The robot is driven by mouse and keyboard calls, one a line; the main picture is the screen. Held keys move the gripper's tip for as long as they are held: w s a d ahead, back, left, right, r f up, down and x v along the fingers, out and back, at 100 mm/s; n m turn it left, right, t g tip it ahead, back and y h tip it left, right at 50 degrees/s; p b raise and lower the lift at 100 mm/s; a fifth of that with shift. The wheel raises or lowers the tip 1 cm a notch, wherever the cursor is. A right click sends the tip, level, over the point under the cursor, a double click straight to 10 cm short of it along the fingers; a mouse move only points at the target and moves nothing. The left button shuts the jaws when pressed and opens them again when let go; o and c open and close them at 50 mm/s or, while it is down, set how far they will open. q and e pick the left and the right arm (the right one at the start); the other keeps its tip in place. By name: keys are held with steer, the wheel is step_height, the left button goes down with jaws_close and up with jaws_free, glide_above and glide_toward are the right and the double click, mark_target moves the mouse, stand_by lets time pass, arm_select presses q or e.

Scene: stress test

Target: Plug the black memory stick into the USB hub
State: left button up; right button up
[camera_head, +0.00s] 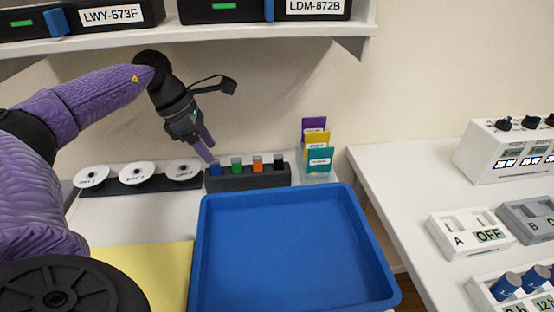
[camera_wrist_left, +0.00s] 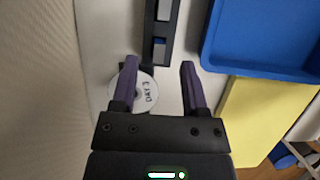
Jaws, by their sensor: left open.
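A black memory stick (camera_head: 279,160) stands at the right end of a dark block (camera_head: 250,180), in a row with a blue, a green and an orange stick. I cannot tell whether this block is the USB hub; no other thing in view is clearly a hub. My left gripper (camera_head: 208,154) points down just above the blue stick (camera_head: 215,167) at the block's left end. In the left wrist view the gripper (camera_wrist_left: 158,68) is open with nothing between its fingers, and the dark block (camera_wrist_left: 151,30) lies ahead of them. My right gripper is out of view.
A blue tray (camera_head: 293,190) stands in front of the block. White discs (camera_head: 132,174) on a dark stand lie to its left, coloured cards (camera_head: 317,160) to its right. A shelf (camera_head: 200,36) overhangs the back.

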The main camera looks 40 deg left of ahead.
mark_target(275, 156)
arm_select(q)
steer(key=w+d, duration=0.2)
steer(key=w, duration=0.1)
steer(key=w+d+b, duration=0.1)
steer(key=w+d, duration=0.1)
steer(key=w, duration=0.1)
steer(key=w+d, duration=0.3)
steer(key=shift+f+b, duration=0.1)
steer(key=shift+b, duration=0.3)
steer(key=shift+w+d, duration=0.25)
steer(key=shift+f, duration=0.2)
steer(key=b+x, duration=0.2)
steer(key=x, duration=0.2)
steer(key=shift+w+d+f+b, duration=0.1)
steer(key=shift+w+f+b, duration=0.05)
steer(key=shift+f+b, duration=0.2)
steer(key=shift+r, duration=0.15)
jaws_close()
